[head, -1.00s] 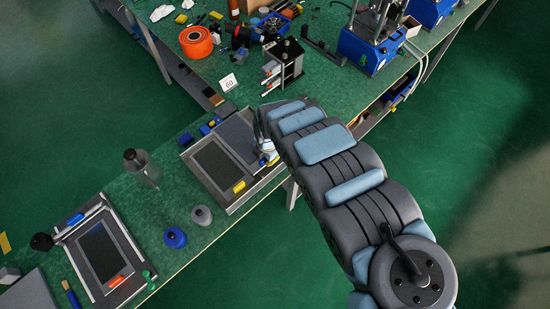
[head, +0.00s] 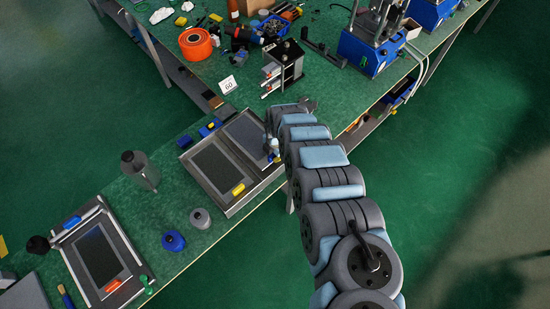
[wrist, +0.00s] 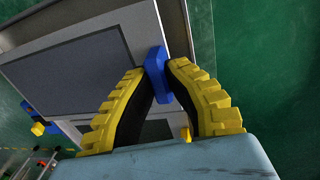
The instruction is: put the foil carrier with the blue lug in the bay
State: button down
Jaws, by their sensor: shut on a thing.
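In the wrist view my gripper (wrist: 162,72) has its yellow ribbed fingers closed on the blue lug (wrist: 156,62) at the edge of the foil carrier (wrist: 75,72), a flat dark panel with a light grey border. In the head view this carrier (head: 244,130) lies at or just over the right half of the two-part metal tray (head: 232,209). I cannot tell whether it is fully seated there. My gripper (head: 272,150) is partly hidden by my arm at the tray's right edge. A carrier with a yellow lug (head: 238,189) lies in the tray's left half.
A frame at the lower left holds a carrier with an orange lug (head: 112,286). A grey bottle (head: 142,168), a blue pot (head: 173,241) and a grey pot (head: 200,218) stand between. A small black fixture (head: 284,62) and a sign (head: 227,85) are behind the tray.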

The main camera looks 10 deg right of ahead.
jog(key=shift+w+d+f, duration=0.15)
jog(key=shift+d+f, duration=0.05)
jog(key=shift+f, duration=1.6)
jog(key=c, duration=1.2)
grip_release()
